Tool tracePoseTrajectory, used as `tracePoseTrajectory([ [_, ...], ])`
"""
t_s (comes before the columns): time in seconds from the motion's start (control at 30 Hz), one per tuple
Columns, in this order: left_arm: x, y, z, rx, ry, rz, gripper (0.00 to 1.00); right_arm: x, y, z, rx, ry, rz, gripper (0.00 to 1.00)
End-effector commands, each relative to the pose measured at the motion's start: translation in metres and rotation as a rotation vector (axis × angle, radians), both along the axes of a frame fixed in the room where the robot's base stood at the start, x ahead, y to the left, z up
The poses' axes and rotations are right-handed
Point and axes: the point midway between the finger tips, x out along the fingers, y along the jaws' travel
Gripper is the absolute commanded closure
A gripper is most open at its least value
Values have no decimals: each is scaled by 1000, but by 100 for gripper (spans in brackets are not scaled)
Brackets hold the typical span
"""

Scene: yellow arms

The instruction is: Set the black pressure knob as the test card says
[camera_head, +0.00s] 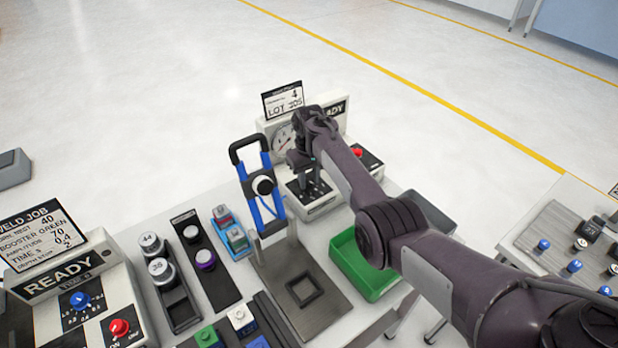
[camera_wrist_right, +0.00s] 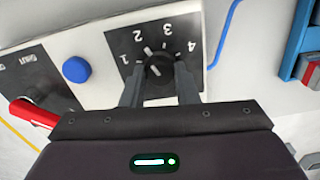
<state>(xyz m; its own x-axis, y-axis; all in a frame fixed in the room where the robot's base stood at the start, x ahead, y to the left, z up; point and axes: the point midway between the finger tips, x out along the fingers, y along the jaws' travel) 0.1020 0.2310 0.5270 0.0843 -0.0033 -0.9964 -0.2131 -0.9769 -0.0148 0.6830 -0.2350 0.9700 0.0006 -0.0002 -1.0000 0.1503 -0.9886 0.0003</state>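The black pressure knob (camera_wrist_right: 160,69) sits on a dark dial plate marked 1 to 4 in the right wrist view. The white mark by the knob points up and left, close to the 2. My right gripper (camera_wrist_right: 160,84) has its fingers close on both sides of the knob and looks shut on it. In the head view the right gripper (camera_head: 309,178) reaches down to the tester's front, and the knob is hidden there. The test card (camera_head: 283,100) stands on top of the tester and shows a 4 above "LOT J05". My left gripper is not in view.
A blue button (camera_wrist_right: 76,70) and a red switch (camera_wrist_right: 34,113) are beside the dial. A blue-handled clamp stand (camera_head: 262,186) and a green bin (camera_head: 362,266) are near the tester (camera_head: 322,208). The weld box (camera_head: 75,292) stands at left.

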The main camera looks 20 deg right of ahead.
Motion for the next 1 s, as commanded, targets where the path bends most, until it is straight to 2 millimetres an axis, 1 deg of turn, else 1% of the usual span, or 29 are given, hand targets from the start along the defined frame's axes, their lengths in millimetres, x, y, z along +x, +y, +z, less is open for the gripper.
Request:
tracePoseTrajectory([
  [0.03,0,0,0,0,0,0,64,0,0,0,0,0,0,85],
  [0.1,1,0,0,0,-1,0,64,0,0,0,0,0,0,94],
  [0.13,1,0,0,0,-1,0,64,0,0,0,0,0,0,95],
  [0.47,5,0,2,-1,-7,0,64,0,0,0,0,1,-53,95],
  [0.67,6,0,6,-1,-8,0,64,0,0,1,1,2,-177,95],
  [1.0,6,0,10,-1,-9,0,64,0,1,0,1,2,-490,95],
])
